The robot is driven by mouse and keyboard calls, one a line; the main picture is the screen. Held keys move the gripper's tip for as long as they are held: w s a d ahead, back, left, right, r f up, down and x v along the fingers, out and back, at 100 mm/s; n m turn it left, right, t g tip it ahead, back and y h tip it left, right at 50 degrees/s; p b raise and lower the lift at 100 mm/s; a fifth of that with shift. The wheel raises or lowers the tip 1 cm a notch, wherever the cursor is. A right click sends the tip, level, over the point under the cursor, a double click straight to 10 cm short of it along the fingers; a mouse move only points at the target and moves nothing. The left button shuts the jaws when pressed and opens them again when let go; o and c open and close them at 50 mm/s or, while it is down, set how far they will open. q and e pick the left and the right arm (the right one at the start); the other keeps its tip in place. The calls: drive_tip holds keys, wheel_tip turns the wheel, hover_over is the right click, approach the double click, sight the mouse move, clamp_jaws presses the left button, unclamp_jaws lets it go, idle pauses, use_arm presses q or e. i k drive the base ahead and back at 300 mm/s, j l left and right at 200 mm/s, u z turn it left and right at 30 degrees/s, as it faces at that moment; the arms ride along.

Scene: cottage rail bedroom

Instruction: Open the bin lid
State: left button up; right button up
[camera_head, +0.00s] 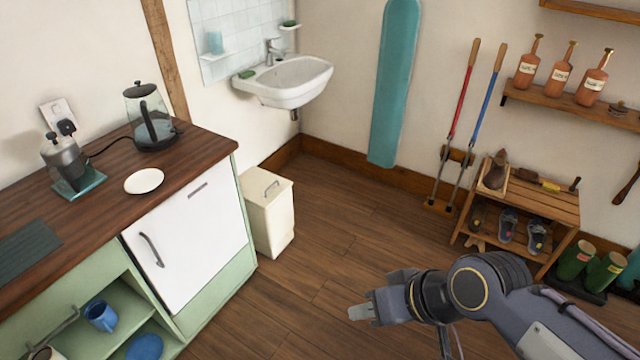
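The bin (268,222) is a cream box on the floor, just right of the green cabinet. Its lid (283,187) lies shut on top, with a small grey handle (271,188) on it. My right gripper (373,295) reaches in from the lower right, in front and to the right of the bin and clear of it. Its two fingers appear spread apart and hold nothing. My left gripper is not in view.
The green cabinet with its wooden worktop (200,155) and white door (190,245) stands close on the bin's left. A basin (290,82) hangs on the wall behind. A shoe rack (520,215) stands at right. The floor (345,215) right of the bin is clear.

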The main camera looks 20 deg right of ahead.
sight(259, 187)
drive_tip(key=z, duration=0.35)
drive_tip(key=u, duration=0.5)
drive_tip(key=i+l+u, duration=0.55)
drive_tip(key=l, duration=0.25)
drive_tip(key=i+l+u, duration=0.25)
drive_tip(key=l, duration=0.25)
drive_tip(key=i+l, duration=0.2)
drive_tip(key=l, duration=0.15)
drive_tip(key=i+l, duration=0.45)
drive_tip(key=l, duration=0.25)
drive_tip(key=u, duration=0.05)
